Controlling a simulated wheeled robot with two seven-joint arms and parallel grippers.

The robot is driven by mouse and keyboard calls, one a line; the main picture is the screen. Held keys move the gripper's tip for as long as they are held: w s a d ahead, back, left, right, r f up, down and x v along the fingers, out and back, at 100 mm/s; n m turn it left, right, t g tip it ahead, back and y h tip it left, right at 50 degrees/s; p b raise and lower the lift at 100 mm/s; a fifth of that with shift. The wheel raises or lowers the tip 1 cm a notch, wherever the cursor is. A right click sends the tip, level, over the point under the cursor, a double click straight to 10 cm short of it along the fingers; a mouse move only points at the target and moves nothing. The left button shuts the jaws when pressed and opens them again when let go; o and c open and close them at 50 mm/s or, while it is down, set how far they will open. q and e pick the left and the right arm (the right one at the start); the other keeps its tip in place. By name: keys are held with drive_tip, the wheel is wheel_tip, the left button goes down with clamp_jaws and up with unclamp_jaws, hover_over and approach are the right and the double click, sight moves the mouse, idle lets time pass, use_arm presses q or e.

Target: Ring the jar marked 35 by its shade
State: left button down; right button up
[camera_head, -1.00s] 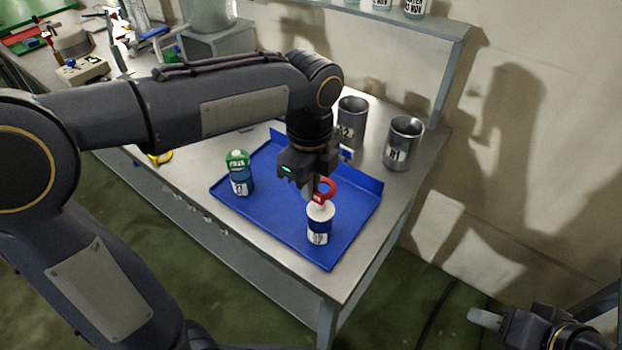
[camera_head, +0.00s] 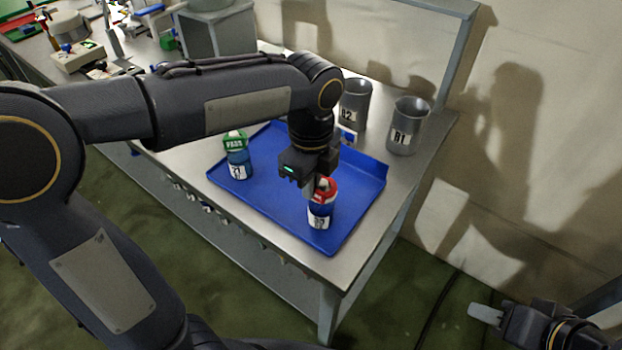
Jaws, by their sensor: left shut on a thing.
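A blue jar (camera_head: 320,213) with a white label, too small to read surely, stands upright on the right part of the blue tray (camera_head: 345,226). A red ring (camera_head: 326,187) sits at its top and appears to surround the white cap. My left gripper (camera_head: 312,189) is shut on the red ring, just above the jar.
A shelf post rises at the back right. Instruments (camera_head: 85,58) fill the far left. The tray's middle is bare.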

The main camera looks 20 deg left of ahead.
use_arm(q)
drive_tip(key=shift+f, duration=0.1)
drive_tip(key=c, duration=1.5)
unclamp_jaws()
wheel_tip(320, 180, up, 8)
drive_tip(key=shift+f+p, duration=0.1)
drive_tip(key=shift+p, duration=0.3)
drive_tip(key=s+a+f+n+t+h, duration=0.1)
drive_tip(key=s+a+f+n+t, duration=0.1)
drive_tip(key=s+n, duration=0.3)
drive_tip(key=s+a+f+n+t+h, duration=0.1)
drive_tip(key=s+a+f+n, duration=0.2)
drive_tip(key=n, duration=0.7)
drive_tip(key=s+a+f+n+t+h, duration=0.1)
drive_tip(key=s+a+f+n+t, duration=0.1)
drive_tip(key=s+n, duration=0.5)
wheel_tip(320, 180, down, 3)
drive_tip(key=shift+a+r+n+t+h, duration=0.15)
drive_tip(key=shift+a+n+t+h, duration=0.2)
drive_tip(key=shift+a+n, duration=0.45)
